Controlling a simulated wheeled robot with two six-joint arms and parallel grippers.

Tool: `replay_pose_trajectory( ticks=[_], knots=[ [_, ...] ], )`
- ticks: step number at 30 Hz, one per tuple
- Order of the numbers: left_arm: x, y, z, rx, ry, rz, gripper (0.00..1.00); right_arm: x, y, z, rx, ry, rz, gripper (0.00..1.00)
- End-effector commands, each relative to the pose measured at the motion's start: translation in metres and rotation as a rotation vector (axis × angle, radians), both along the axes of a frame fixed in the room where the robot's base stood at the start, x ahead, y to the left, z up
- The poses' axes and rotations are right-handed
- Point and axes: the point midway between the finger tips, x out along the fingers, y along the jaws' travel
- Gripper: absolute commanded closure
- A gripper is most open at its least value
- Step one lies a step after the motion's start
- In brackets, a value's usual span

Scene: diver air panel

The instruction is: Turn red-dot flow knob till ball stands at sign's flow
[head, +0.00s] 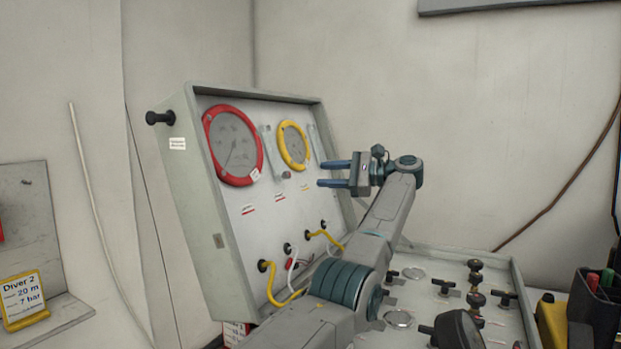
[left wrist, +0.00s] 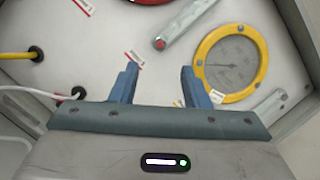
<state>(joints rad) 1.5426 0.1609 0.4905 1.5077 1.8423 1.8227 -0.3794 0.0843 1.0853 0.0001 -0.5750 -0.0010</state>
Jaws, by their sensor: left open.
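The upright grey panel (head: 230,225) carries a slim clear flow tube with a small red-dot knob (head: 286,174) at its lower end, between the two gauges. In the left wrist view the red-dot knob (left wrist: 160,43) sits just beyond my fingertips, roughly centred between them. My left gripper (head: 322,174) is open and empty, in front of the panel's right side and apart from the knob; its two blue fingers show in the left wrist view (left wrist: 159,74). I cannot make out the ball. A yellow-framed sign (head: 24,301) reads "Diver 2", "20 m", "7 bar"; its smaller words are too small to read.
A red-rimmed gauge (head: 233,145) and a yellow-rimmed gauge (head: 293,146) flank the tube. A second tube (left wrist: 257,115) stands beside the yellow gauge. Yellow and white hoses (head: 283,297) hang below. A console (head: 432,297) with several black knobs lies at right.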

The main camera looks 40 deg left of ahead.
Motion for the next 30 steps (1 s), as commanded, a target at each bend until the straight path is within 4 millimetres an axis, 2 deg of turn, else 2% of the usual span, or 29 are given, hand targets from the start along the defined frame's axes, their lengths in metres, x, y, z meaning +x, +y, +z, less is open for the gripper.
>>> replay_pose_trajectory(
  ticks=[7, 30],
  knots=[
    [0.007, -0.016, 0.002, 0.001, -0.001, 0.001, 0.58, -0.004, 0.000, -0.002, 0.000, 0.004, 0.000, 0.00],
    [0.007, -0.017, 0.002, 0.001, -0.001, 0.001, 0.58, -0.003, 0.000, -0.002, 0.000, 0.003, 0.000, 0.00]
  ],
)
